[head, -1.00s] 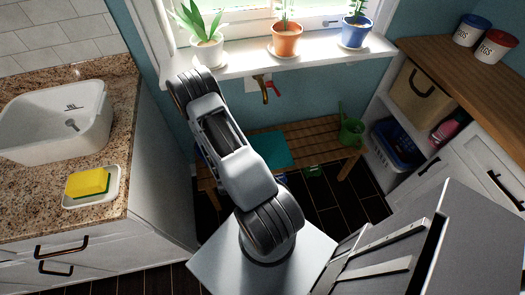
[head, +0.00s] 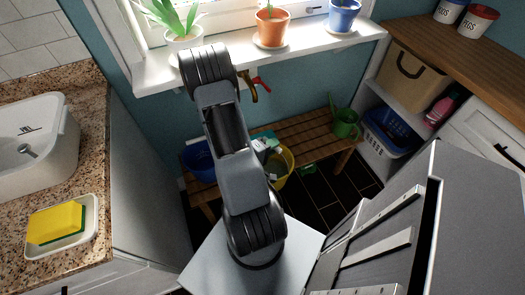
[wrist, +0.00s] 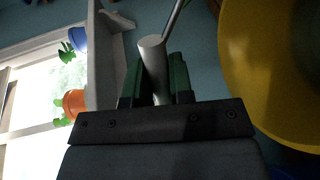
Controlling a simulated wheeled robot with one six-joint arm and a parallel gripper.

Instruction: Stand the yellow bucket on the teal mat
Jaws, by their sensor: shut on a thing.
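The yellow bucket (head: 285,168) shows in the head view just right of my arm, over the front of the slatted bench. Its wall fills the right of the wrist view (wrist: 265,75). My gripper (wrist: 155,72) is shut on the pale cylindrical grip of the bucket's handle, and a thin metal wire runs up from it. A small part of the teal mat (head: 267,135) shows on the bench behind the bucket. My arm and the bucket hide the rest. I cannot tell whether the bucket touches the bench or mat.
A blue bucket (head: 198,160) is at the bench's left. A green watering can (head: 345,122) stands at the right end of the wooden bench (head: 310,130). A red-handled tap (head: 258,86) sticks out of the wall above. Potted plants line the sill (head: 225,65).

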